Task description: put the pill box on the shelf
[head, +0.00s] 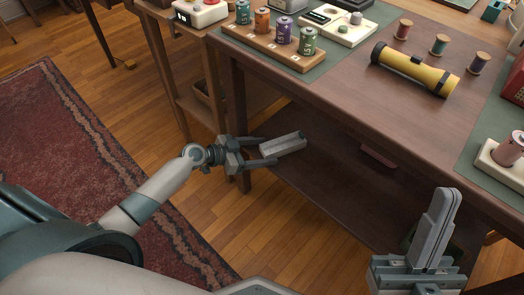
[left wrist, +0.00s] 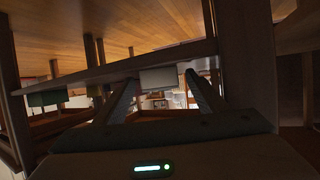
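A pale grey-green oblong box (head: 283,145), which looks like the pill box, lies on the dark lower shelf (head: 320,180) under the table top. My left gripper (head: 270,150) reaches in at shelf height. Its fingers are spread, one on each side of the box's near end. In the left wrist view the box (left wrist: 158,78) shows between the fingertips, with a gap on both sides. That view appears upside down, with the floor on top. My right gripper (head: 447,195) points up at the lower right, its fingers together and empty.
A table leg (head: 235,120) stands close to my left gripper. A dark red object (head: 378,156) lies farther back on the shelf.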

